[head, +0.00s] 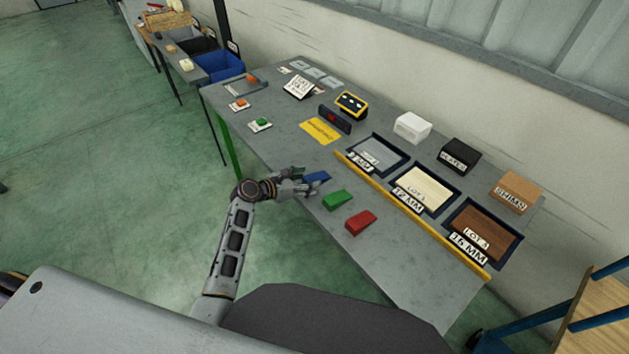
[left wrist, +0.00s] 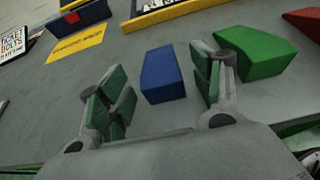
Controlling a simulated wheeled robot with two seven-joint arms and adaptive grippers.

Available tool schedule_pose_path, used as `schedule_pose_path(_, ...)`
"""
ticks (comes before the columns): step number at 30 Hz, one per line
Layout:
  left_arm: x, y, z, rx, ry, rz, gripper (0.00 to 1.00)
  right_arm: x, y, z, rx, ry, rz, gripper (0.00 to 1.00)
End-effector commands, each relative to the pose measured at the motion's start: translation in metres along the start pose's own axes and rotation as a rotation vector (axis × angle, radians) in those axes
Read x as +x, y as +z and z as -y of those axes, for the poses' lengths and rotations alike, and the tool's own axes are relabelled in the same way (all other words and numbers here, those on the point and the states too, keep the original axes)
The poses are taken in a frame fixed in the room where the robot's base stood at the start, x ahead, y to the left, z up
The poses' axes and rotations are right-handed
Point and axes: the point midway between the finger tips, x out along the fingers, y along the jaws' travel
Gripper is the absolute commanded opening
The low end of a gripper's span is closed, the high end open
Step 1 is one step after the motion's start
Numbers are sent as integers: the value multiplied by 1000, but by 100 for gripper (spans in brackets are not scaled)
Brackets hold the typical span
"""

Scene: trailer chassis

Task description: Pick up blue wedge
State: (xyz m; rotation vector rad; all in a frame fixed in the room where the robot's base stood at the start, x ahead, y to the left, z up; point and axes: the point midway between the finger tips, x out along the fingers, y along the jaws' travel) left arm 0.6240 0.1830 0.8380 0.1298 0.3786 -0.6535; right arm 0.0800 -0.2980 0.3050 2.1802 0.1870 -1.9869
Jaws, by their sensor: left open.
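The blue wedge (head: 318,178) lies on the grey table near its front edge. In the left wrist view the blue wedge (left wrist: 162,75) stands ahead of and between the open fingers. My left gripper (head: 300,180) is open, just left of the blue wedge in the head view. The fingers of the left gripper (left wrist: 160,95) show green pads, with nothing held between them. The right finger is close to the gap between the blue wedge and the green wedge (left wrist: 256,51). My right gripper is not in view.
The green wedge (head: 337,200) and a red wedge (head: 360,222) lie to the right of the blue one. A yellow strip (head: 410,213) runs behind them, before three lot trays. A yellow card (head: 320,131) lies farther back. Table between is clear.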

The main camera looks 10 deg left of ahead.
Motion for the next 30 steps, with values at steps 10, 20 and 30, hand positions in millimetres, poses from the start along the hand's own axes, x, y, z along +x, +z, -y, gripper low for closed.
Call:
schedule_pose_path(10, 1, 0, 0, 0, 0, 0, 65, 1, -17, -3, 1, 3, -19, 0)
schedule_pose_path(20, 0, 0, 0, 0, 0, 0, 37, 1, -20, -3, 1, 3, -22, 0)
schedule_pose_path(30, 0, 0, 0, 1, 0, 0, 14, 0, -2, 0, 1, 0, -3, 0)
